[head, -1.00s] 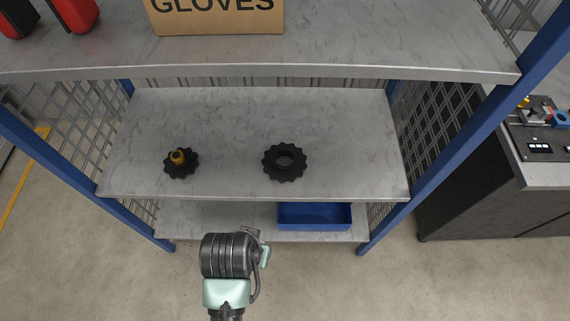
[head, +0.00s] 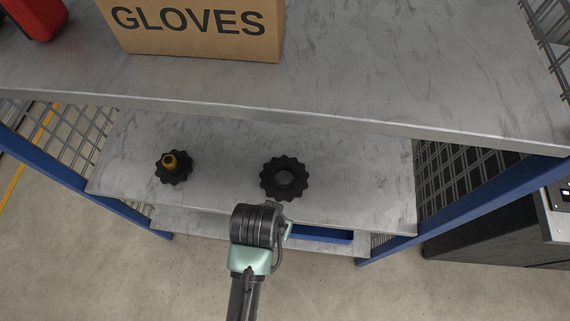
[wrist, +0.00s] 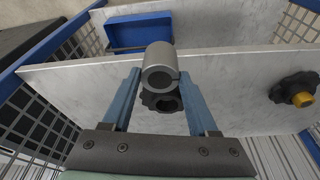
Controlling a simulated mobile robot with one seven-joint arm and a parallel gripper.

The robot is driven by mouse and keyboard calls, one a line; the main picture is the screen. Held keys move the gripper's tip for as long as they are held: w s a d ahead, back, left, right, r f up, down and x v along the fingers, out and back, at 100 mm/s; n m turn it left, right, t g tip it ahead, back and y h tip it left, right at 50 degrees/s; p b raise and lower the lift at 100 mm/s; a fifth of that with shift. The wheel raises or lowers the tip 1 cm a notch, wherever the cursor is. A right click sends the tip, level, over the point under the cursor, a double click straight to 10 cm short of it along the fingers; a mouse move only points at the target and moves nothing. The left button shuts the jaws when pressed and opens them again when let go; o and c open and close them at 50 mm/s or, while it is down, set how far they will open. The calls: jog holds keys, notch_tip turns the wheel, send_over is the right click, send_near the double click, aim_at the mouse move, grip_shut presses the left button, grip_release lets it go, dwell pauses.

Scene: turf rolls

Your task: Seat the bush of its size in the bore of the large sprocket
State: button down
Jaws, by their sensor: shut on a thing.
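My gripper (wrist: 161,76) is shut on a grey hollow bush (wrist: 157,57), held between its two blue-grey fingers. The black toothed large sprocket (head: 267,180) lies flat on the middle shelf, and its open bore faces up. In the wrist view the sprocket (wrist: 148,101) shows just beyond the bush, which hides part of it. The bush is apart from the bore, as far as I can tell. In the head view my wrist is in front of the shelf edge and the fingers and held bush are hidden.
A smaller black sprocket (head: 173,179) with an orange-yellow bush (head: 170,160) at its centre is at the left of the middle shelf (head: 225,150). The upper shelf (head: 370,80) overhangs it and carries a GLOVES box (head: 200,45). A blue bin (wrist: 140,30) is on the lower shelf.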

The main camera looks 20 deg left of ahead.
jog(key=shift+w+a+f, duration=0.6)
jog(key=shift+w+a, duration=0.05)
jog(key=shift+w, duration=1.6)
jog(key=shift+w+a+f, duration=0.55)
jog(key=shift+w+a, duration=0.1)
jog(key=shift+w, duration=1.65)
jog(key=shift+w+a+f, duration=0.6)
jog(key=shift+w+a, duration=0.05)
jog(key=shift+w, duration=1.6)
jog(key=shift+f, duration=0.1)
jog(key=shift+c, duration=0.9)
grip_release()
jog(key=shift+f, duration=0.1)
jog(key=v, duration=0.8)
jog(key=shift+p, duration=0.4)
jog(key=shift+f, duration=0.1)
